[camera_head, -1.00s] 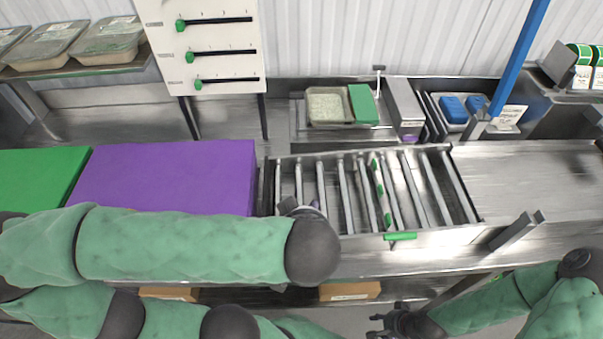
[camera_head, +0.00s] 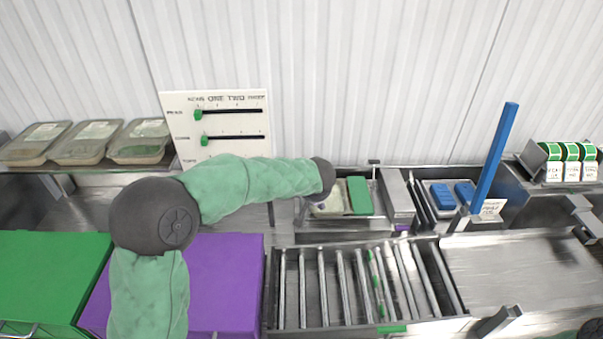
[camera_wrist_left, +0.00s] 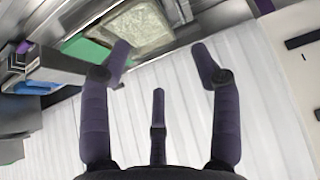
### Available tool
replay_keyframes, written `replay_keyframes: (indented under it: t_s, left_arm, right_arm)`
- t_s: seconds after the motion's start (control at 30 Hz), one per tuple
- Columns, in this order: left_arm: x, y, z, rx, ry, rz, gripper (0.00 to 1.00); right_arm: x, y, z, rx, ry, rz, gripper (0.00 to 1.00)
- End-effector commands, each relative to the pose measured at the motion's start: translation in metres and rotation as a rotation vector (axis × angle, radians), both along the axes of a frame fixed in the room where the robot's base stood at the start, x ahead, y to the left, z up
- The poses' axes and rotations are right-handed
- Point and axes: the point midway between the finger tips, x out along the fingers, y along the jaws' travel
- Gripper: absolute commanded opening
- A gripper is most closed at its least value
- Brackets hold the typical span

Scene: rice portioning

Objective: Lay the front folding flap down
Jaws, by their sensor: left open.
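I cannot make out for certain which part is the front folding flap. A shallow tray of pale rice-like grains (camera_head: 333,206) stands in the back station, with a flat green panel (camera_head: 359,195) along its right side. Both also show in the left wrist view, the grains (camera_wrist_left: 138,32) and the green panel (camera_wrist_left: 85,52). My left gripper (camera_head: 312,205) is over the left part of this tray, partly hidden by its wrist. In the left wrist view its fingers (camera_wrist_left: 163,62) are spread apart with nothing between them. My right gripper is out of view.
A roller rack (camera_head: 331,285) lies in front of the tray. A purple box (camera_head: 225,285) and a green box (camera_head: 45,275) stand left. A slider board (camera_head: 235,130) stands behind my left arm. A blue post (camera_head: 495,150) rises at right. The steel counter (camera_head: 520,265) is clear.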

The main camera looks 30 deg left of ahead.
Motion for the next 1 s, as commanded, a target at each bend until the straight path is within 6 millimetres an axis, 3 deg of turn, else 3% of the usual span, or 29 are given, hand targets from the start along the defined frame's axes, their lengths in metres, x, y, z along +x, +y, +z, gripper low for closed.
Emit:
replay_keyframes:
  t_s: [0.03, 0.2, 0.43, 0.6, 0.8, 1.0]
  left_arm:
    - [0.009, 0.018, 0.000, 0.004, 0.005, 0.006, 0.63]
    - [0.026, 0.050, -0.010, 0.011, 0.000, -0.002, 0.63]
    - [0.036, 0.060, -0.027, 0.012, 0.000, -0.005, 0.63]
    - [0.051, 0.069, -0.052, 0.013, 0.002, -0.004, 0.63]
    - [0.064, 0.077, -0.077, 0.012, -0.002, -0.003, 0.63]
    - [0.072, 0.082, -0.086, 0.013, -0.003, -0.003, 0.63]
  right_arm:
    - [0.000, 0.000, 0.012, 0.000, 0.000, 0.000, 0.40]
    - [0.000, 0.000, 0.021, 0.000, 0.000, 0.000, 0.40]
    - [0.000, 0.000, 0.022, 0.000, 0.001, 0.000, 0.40]
    - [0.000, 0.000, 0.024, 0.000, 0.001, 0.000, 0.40]
    - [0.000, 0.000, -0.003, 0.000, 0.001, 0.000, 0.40]
    - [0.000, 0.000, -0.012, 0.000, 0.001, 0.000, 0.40]
